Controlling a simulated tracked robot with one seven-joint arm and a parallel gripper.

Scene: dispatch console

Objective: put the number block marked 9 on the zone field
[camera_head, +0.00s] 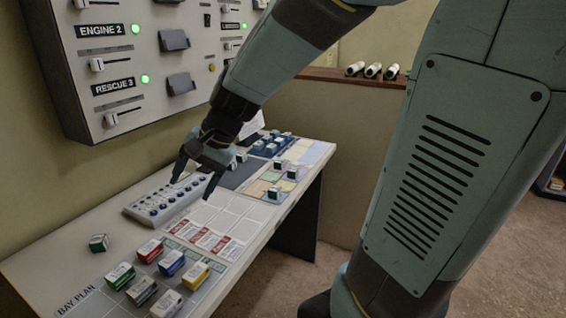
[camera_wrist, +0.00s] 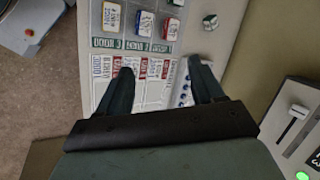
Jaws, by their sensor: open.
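My gripper (camera_head: 196,187) is open and empty above the console, over the grey keypad's right end and the printed cards. Its two fingers also show apart in the wrist view (camera_wrist: 160,68). A small green-and-white block (camera_head: 98,242) lies alone at the left of the console; it also shows in the wrist view (camera_wrist: 210,22). Similar blocks (camera_head: 273,193) (camera_head: 291,173) stand on or beside a coloured map sheet (camera_head: 257,188). A blue rack (camera_head: 258,149) behind holds several more. No digit is readable, so I cannot tell which block is the 9 or which printed area is the zone field.
The grey keypad (camera_head: 133,211) lies along the wall side. Several coloured blocks, including a red one (camera_head: 150,250), stand on the bay plan in front. The wall panel (camera_head: 75,60) with sliders rises behind. White cylinders (camera_head: 373,70) lie on a far ledge.

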